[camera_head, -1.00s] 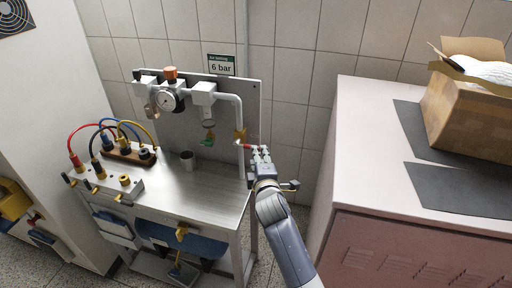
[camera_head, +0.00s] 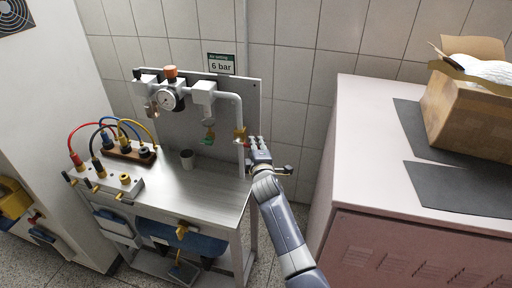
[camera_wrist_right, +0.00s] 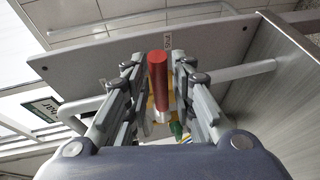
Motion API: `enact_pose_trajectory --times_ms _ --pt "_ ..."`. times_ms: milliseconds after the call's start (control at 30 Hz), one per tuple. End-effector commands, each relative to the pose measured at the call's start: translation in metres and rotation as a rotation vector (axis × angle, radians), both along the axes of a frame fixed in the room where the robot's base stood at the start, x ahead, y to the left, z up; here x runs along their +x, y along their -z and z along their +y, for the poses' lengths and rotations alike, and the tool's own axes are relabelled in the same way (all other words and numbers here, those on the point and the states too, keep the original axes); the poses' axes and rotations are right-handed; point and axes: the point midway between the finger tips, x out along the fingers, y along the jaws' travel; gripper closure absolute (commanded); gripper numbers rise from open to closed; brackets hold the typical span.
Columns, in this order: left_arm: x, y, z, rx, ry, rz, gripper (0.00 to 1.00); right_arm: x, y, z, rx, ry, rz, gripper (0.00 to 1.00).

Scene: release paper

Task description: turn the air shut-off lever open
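The air shut-off lever has a red handle (camera_wrist_right: 158,78), which stands between the two fingers of my right gripper (camera_wrist_right: 158,66) in the right wrist view. Narrow gaps seem to show on both sides of the handle, so the fingers look open around it. In the head view the right gripper (camera_head: 254,144) is at the brass valve (camera_head: 240,134) on the grey pipe, by the right edge of the panel. There the fingers mostly hide the handle. My left gripper is not in view.
A pink cabinet (camera_head: 370,150) with a cardboard box (camera_head: 470,120) stands to the right of my right arm.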

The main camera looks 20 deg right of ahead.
Motion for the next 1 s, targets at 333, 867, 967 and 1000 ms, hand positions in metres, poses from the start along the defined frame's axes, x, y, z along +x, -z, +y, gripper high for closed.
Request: enact_pose_trajectory --times_ms 333,867,967,1000 --pt "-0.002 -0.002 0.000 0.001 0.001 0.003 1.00 0.000 -0.001 0.000 -0.005 0.000 0.004 1.00" --pt "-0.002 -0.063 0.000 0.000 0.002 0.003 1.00 0.002 -0.028 0.002 -0.247 0.000 0.167 1.00" --pt "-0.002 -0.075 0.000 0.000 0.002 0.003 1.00 0.003 -0.032 0.004 -0.308 -0.001 0.208 1.00" --pt "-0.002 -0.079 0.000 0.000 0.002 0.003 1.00 0.003 -0.033 0.004 -0.332 0.001 0.225 1.00"
